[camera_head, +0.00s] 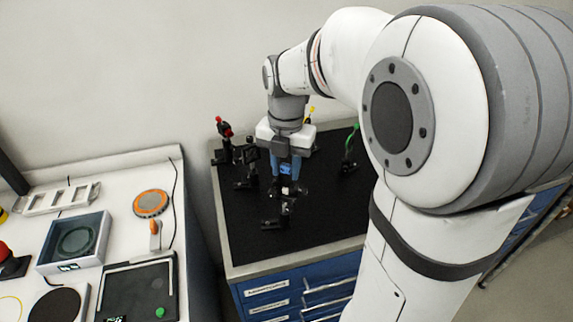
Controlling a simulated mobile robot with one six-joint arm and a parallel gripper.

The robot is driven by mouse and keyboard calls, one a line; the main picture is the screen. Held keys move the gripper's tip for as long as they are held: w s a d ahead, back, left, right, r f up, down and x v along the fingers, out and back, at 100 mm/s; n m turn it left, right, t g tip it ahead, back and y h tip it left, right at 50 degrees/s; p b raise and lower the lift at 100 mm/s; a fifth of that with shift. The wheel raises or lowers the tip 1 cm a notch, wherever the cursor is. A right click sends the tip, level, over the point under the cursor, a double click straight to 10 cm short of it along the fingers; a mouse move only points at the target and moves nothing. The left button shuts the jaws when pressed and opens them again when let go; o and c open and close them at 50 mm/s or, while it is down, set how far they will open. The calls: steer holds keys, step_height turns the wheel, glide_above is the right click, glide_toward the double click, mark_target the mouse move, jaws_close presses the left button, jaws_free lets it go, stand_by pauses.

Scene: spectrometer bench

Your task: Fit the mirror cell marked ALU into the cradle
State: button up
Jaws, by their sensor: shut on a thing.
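My gripper (287,172) is over the black top of the blue drawer cabinet, its blue fingers pointing down. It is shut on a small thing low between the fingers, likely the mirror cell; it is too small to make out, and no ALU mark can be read. Right under the fingers stands a small dark mount with light metal parts (287,192), which may be the cradle. I cannot tell whether the held thing touches it. Another black mount (272,217) stands just in front.
Black posts with a red knob (226,135) and a dark plate (250,158) stand left of my gripper. A green-topped holder (350,150) stands right. The cabinet top (245,235) is clear at front left. A white bench (120,175) with trays stands left, across a gap.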

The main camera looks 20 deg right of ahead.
steer(key=shift+f+b, duration=0.45)
steer(key=shift+f, duration=0.25)
steer(key=shift+r, duration=0.3)
steer(key=shift+r+p, duration=0.9)
steer(key=shift+f, duration=0.25)
steer(key=shift+f+b, duration=0.85)
steer(key=shift+f, duration=0.05)
steer(key=shift+r, duration=0.15)
steer(key=shift+r+p, duration=0.9)
steer(key=shift+r, duration=0.1)
